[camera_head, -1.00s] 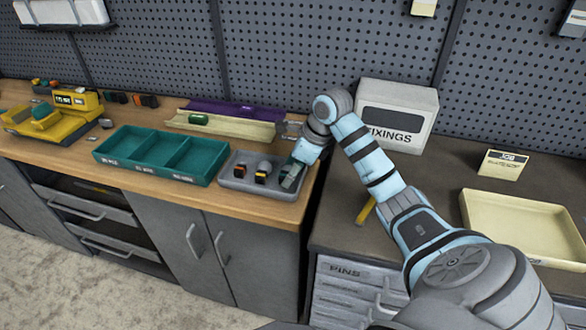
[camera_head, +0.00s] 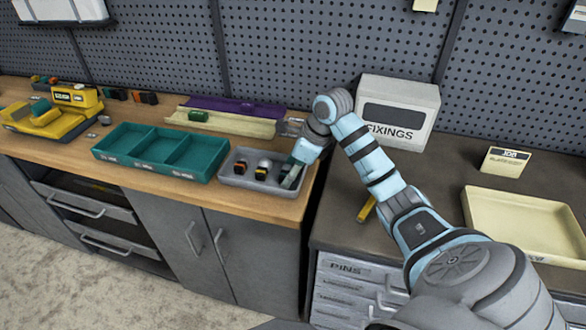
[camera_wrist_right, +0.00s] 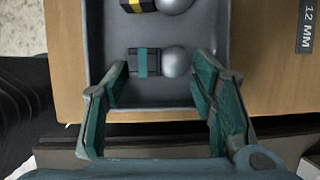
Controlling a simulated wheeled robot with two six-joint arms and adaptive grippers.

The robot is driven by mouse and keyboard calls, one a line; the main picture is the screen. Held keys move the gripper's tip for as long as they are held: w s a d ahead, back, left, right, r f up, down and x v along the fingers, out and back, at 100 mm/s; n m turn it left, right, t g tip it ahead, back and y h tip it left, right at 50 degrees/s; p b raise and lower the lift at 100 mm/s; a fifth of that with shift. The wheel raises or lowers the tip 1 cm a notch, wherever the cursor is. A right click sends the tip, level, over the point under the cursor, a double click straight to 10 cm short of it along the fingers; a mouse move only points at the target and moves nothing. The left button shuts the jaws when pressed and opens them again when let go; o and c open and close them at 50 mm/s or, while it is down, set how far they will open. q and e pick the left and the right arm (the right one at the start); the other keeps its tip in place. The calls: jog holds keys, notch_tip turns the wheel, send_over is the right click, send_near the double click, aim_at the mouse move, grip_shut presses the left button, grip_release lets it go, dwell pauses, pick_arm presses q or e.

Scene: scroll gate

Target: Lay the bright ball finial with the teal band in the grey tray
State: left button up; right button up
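The grey tray (camera_head: 232,181) stands at the right end of the wooden bench, and its near part shows in the wrist view (camera_wrist_right: 97,40). The finial with the teal band (camera_wrist_right: 147,62) lies in the tray, its dark body to the left and its bright silver ball (camera_wrist_right: 177,62) to the right. My right gripper (camera_head: 289,174) is over the tray's right end. In the wrist view my right gripper (camera_wrist_right: 160,80) is open, its fingers apart on either side of the finial, touching neither side visibly. My left gripper is not in view.
Another finial with a yellow band (camera_wrist_right: 140,4) lies farther in, and an orange-marked piece (camera_head: 240,167) lies at the tray's left. A teal three-part bin (camera_head: 160,152) stands left of the tray. The FIXINGS box (camera_head: 398,110) stands behind my forearm.

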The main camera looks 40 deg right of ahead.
jog(key=shift+o, duration=1.1)
jog(key=shift+r, duration=0.2)
jog(key=v, duration=1.1)
jog(key=shift+r, duration=0.3)
jog(key=shift+s+d, duration=0.1)
jog(key=shift+s, duration=0.05)
